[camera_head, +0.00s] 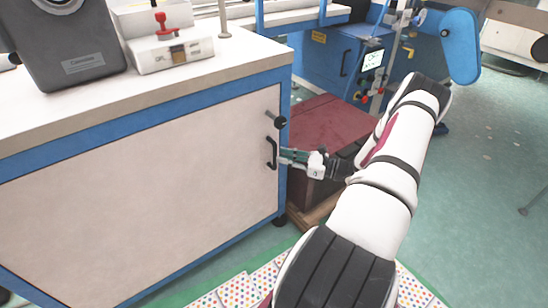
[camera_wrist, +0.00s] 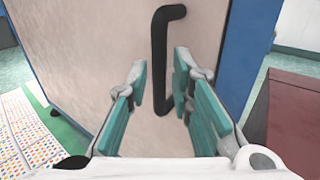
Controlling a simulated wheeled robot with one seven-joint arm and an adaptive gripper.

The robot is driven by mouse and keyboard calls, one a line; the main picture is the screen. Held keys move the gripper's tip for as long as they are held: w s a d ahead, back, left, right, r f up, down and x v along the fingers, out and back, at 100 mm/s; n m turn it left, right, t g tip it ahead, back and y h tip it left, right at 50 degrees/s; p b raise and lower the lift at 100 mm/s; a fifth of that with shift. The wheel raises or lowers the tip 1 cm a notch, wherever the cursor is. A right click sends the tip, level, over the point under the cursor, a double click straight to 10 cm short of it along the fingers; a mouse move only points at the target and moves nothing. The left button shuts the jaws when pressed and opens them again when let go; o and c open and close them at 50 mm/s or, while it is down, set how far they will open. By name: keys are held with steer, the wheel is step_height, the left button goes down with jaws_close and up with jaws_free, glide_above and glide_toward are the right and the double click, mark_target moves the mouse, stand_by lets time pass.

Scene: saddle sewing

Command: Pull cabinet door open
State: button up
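The cabinet door (camera_head: 150,200) is a beige panel in a blue frame, and it looks shut in the head view. Its black bar handle (camera_head: 271,153) is upright near the door's right edge. My gripper (camera_head: 284,156) is just right of the handle in the head view. In the wrist view the gripper (camera_wrist: 158,85) is open, with teal finger pads spread apart. The handle (camera_wrist: 166,60) shows beyond the fingers, close to the right finger and partly behind it. I cannot tell whether they touch. Nothing is held.
A black knob (camera_head: 276,120) sits on the door above the handle. A dark red box (camera_head: 318,118) stands right of the cabinet, close to my arm. The cabinet top (camera_head: 100,110) carries a grey case and a white device. A dotted mat (camera_head: 240,290) lies on the floor in front.

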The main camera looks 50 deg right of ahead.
mark_target(275, 167)
steer(key=shift+b+x, duration=0.35)
steer(key=shift+x, duration=1.75)
jaws_close()
